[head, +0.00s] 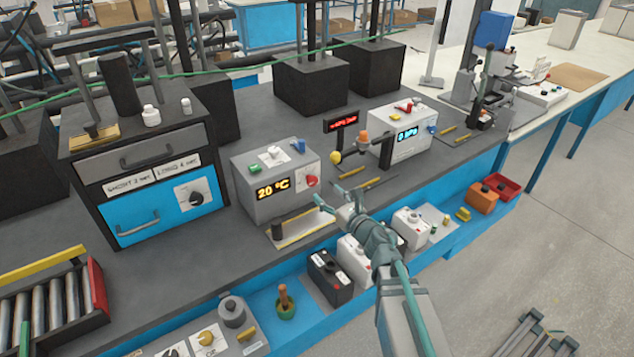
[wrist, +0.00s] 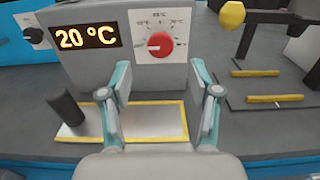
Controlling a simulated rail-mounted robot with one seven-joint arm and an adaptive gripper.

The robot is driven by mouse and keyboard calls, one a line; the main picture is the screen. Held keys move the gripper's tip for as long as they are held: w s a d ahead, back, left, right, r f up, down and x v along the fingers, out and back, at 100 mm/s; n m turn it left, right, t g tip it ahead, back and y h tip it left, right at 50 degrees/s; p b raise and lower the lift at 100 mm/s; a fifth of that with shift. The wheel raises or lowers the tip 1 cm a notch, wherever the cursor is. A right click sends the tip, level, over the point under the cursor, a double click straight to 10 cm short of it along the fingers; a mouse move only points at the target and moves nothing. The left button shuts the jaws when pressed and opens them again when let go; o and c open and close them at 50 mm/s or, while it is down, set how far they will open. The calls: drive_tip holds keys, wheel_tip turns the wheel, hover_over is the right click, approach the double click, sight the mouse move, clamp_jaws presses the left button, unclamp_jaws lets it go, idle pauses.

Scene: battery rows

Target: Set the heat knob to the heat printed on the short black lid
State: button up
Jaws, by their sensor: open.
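The red heat knob (wrist: 161,44) is on the front of a grey box (head: 262,205), at the right of its orange display (wrist: 86,38), which reads 20 °C. Small marks ring the knob, mostly too small to read; its pale pointer line seems to point left. The knob also shows in the head view (head: 312,181). My gripper (wrist: 160,82) is open and empty, its fingers apart in front of and below the knob, not touching it. I cannot tell for sure which thing is the short black lid; no heat print is readable.
A black cylinder (wrist: 66,108) stands on a yellow-edged plate (wrist: 158,120) below the display. A dark battery-like box (head: 330,278) and several others line the blue front shelf.

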sight(314, 181)
drive_tip(key=p+x, duration=0.1)
drive_tip(key=x, duration=0.6)
drive_tip(key=shift+p, duration=0.35)
drive_tip(key=shift+d, duration=0.1)
drive_tip(key=shift+c, duration=0.2)
drive_tip(key=c, duration=1.1)
